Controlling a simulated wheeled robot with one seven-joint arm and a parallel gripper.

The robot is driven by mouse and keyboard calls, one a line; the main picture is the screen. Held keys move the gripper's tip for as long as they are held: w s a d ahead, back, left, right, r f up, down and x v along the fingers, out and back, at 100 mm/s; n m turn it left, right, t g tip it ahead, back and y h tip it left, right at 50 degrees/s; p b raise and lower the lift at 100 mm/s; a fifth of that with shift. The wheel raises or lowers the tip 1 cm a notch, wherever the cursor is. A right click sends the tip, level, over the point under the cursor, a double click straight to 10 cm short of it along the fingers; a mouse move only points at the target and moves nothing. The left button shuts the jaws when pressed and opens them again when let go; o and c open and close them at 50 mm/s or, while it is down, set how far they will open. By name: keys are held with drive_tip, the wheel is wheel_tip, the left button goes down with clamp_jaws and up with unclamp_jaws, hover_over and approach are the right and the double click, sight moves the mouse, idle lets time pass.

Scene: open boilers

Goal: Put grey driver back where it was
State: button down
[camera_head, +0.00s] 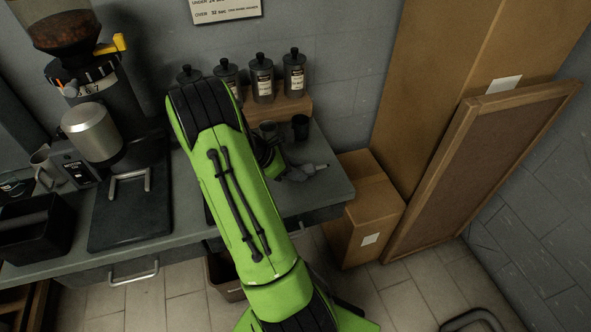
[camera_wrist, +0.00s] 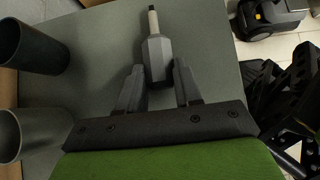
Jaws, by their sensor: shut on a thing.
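The grey driver (camera_wrist: 157,57) has a faceted handle and a thin shaft with a pale section and dark tip. In the wrist view its handle end sits between the two fingers of my gripper (camera_wrist: 158,75), and the shaft points away from me. My gripper is shut on it. In the head view my gripper (camera_head: 300,172) is low over the right end of the grey counter (camera_head: 325,190), partly hidden by my green arm. Whether the driver touches the counter is unclear.
Two dark cups (camera_wrist: 33,42) (camera_wrist: 28,132) stand at the left of the wrist view. Several labelled bottles (camera_head: 262,80) stand on a wooden riser (camera_head: 292,108) at the wall. A coffee grinder (camera_head: 100,120) is at left. Cardboard boxes (camera_head: 362,215) stand right of the counter.

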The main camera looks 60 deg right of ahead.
drive_tip(key=c, duration=0.8)
unclamp_jaws()
drive_tip(key=shift+o, duration=0.2)
drive_tip(key=shift+w+r, duration=0.1)
drive_tip(key=shift+r, duration=0.1)
drive_tip(key=w+a+r+m+t+p, duration=0.1)
drive_tip(key=w+a+r+t+p, duration=0.1)
drive_tip(key=w+a+r, duration=0.35)
drive_tip(key=w+a+r+m+t+p, duration=0.1)
drive_tip(key=w+a+r+p, duration=0.2)
drive_tip(key=a+r, duration=0.4)
drive_tip(key=s+a+r+m+t+y, duration=0.2)
drive_tip(key=s+a+r+t, duration=0.1)
drive_tip(key=a, duration=0.5)
drive_tip(key=s+a+r+m+t+y, duration=0.2)
drive_tip(key=s+a+r+t, duration=0.1)
drive_tip(key=a, duration=0.4)
drive_tip(key=s+a+r+m+t+y, duration=0.2)
drive_tip(key=s+a+r+m+t, duration=0.1)
drive_tip(key=a, duration=0.5)
drive_tip(key=shift+s+a+r, duration=0.3)
drive_tip(key=shift+s+r, duration=0.45)
drive_tip(key=shift+s, duration=0.1)
